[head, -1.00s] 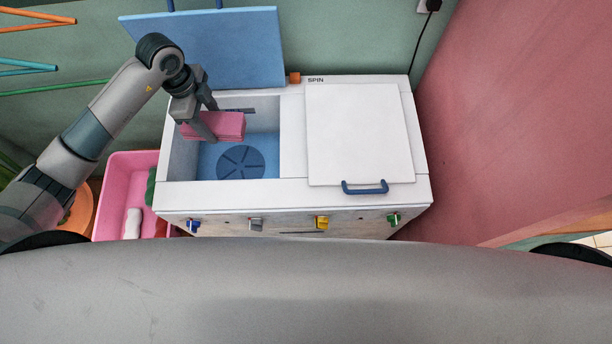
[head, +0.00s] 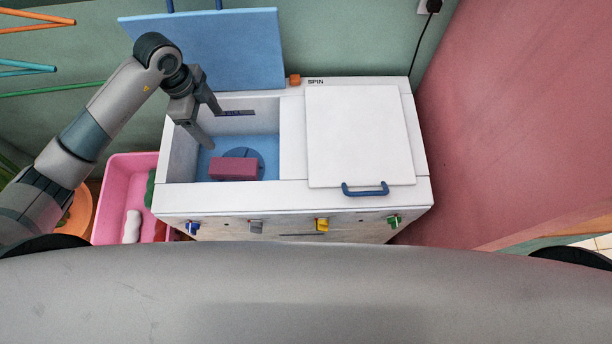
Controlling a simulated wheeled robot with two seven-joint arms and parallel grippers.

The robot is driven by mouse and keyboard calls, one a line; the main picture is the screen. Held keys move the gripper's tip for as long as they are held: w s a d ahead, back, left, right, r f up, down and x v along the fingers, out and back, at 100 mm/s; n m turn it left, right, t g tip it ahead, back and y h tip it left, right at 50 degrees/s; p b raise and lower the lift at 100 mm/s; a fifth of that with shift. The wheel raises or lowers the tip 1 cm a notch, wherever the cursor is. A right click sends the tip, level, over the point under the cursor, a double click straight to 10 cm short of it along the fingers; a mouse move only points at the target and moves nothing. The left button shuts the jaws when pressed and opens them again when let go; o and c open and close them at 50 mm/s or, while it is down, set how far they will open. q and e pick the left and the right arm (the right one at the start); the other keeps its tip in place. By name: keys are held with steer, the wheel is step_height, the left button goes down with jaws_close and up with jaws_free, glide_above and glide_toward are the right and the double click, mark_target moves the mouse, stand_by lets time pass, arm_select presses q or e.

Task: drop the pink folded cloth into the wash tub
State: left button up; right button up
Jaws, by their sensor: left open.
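The pink folded cloth (head: 233,169) is inside the wash tub (head: 176,150), low over the blue floor and partly covering the dark round disc there. Whether it lies flat on the floor or is still falling, I cannot tell. My left gripper (head: 214,128) is open and empty above the tub's left part, its fingers apart and clear of the cloth. My right gripper is not in view.
The tub's blue lid (head: 230,50) stands raised behind it. The white spin lid (head: 355,135) with a blue handle (head: 365,189) is shut on the right. A pink basin (head: 112,207) holding several items stands at the left. A pink wall (head: 510,120) is at the right.

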arm_select(q)
step_height(320, 180, up, 16)
steer(key=a+b, duration=0.2)
steer(key=b, duration=0.1)
steer(key=shift+a+r, duration=0.25)
steer(key=shift+f, duration=0.1)
stand_by(0.9)
